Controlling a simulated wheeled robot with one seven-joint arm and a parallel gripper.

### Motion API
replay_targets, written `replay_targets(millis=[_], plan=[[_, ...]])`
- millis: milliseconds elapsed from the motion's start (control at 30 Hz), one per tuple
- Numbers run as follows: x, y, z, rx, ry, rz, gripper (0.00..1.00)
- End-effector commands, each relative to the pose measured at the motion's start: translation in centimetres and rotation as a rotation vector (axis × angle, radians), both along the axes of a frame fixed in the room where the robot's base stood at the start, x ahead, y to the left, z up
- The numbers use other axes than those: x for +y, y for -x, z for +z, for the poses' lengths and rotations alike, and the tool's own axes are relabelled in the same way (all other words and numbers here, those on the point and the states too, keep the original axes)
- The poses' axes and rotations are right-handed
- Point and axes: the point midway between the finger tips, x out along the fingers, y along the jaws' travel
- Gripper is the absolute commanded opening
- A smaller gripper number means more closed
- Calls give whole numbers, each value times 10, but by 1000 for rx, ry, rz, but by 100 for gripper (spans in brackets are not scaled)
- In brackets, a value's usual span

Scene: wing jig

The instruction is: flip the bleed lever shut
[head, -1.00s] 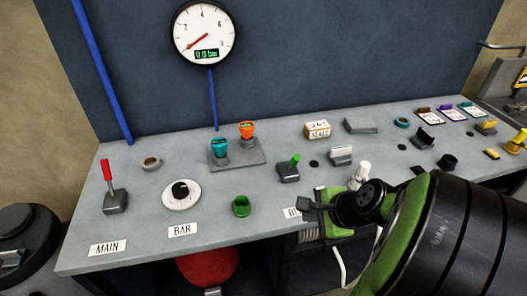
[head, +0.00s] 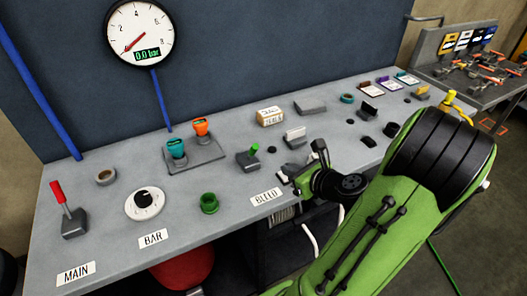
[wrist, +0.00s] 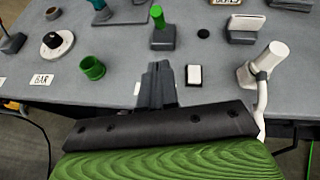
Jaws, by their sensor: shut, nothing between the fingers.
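The bleed lever looks to be the green-tipped lever (head: 252,155) on a dark block, behind the BLEED label (head: 267,196). Its handle stands nearly upright, leaning slightly right in the head view. It also shows in the wrist view (wrist: 162,32), beyond my fingertips. My gripper (head: 284,179) is shut and empty at the front part of the bench, right of the label and nearer the front edge than the lever. In the wrist view its closed fingers (wrist: 157,78) point toward the lever, with a gap of bare bench between. The fingers partly hide the label there.
A small white-topped block (wrist: 194,75) lies just right of my fingers. A white upright cylinder with a hose (wrist: 262,66) stands farther right. A green cup (head: 209,202) stands left of the label. The red MAIN lever (head: 66,205) and BAR dial (head: 145,202) are farther left.

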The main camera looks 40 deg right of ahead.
Motion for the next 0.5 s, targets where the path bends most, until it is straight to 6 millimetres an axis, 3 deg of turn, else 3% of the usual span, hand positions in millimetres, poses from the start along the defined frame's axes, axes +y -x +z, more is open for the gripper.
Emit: replay_targets(millis=[33, 267, 500], plan=[[2, -10, 1, -1, -7, 9, 0], [-1, -26, -4, -5, -9, 9, 0], [-7, -67, -33, 3, 2, 9, 0]])
